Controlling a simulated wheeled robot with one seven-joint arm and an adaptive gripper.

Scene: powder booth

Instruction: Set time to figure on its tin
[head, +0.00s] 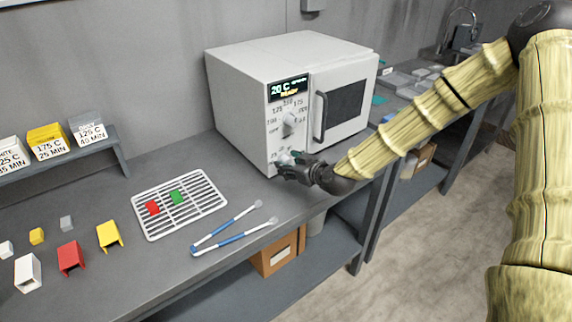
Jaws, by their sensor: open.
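The white oven (265,105) stands on the bench with a small display (288,88) reading "20 C" and a second line too small to read surely. Its upper dial (289,120) has numbers around it. My gripper (286,160) is at the lower part of the control panel, fingers open around or just in front of a lower knob, which they mostly hide; contact cannot be told. On the shelf at left are a yellow tin (47,142) marked "175 C 25 MIN", a grey tin (90,130) marked "125 C 40 MIN", and a white tin (10,155), cut by the frame edge.
A wire rack (207,183) holds a red piece (152,208) and a green piece (177,197). Blue-handled tongs (232,230) lie by the bench's front edge. Several coloured brackets and blocks sit at left. The oven door (345,98) is shut.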

